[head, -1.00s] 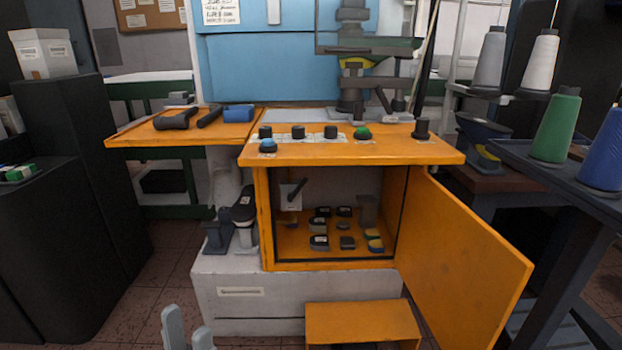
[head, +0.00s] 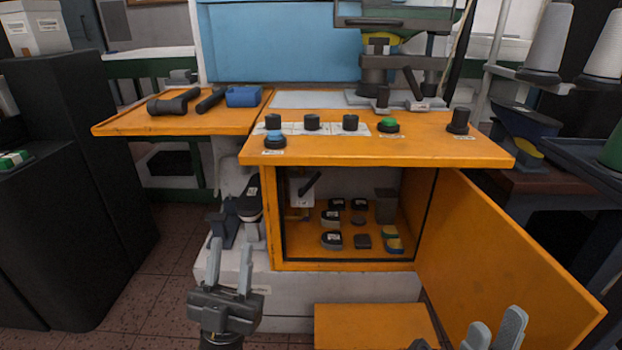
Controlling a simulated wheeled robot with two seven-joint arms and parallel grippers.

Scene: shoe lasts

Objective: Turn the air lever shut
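A dark lever (head: 310,186) slants up to the right on a small pale box (head: 296,196) inside the orange cabinet, at the left of its opening. I take it for the air lever. My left gripper (head: 231,240) is open and empty, with its fingers pointing up, in front of the cabinet's lower left side. It is below and left of the lever, apart from it. My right gripper (head: 499,318) shows only its fingers at the bottom edge, in front of the open door. They are apart with nothing between them.
The cabinet door (head: 510,262) hangs open to the right. Dark and yellow pads (head: 333,239) lie on the cabinet floor. The orange top (head: 400,150) carries black, green and blue knobs. An orange box (head: 375,325) stands low in front. A side shelf (head: 130,124) holds tools.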

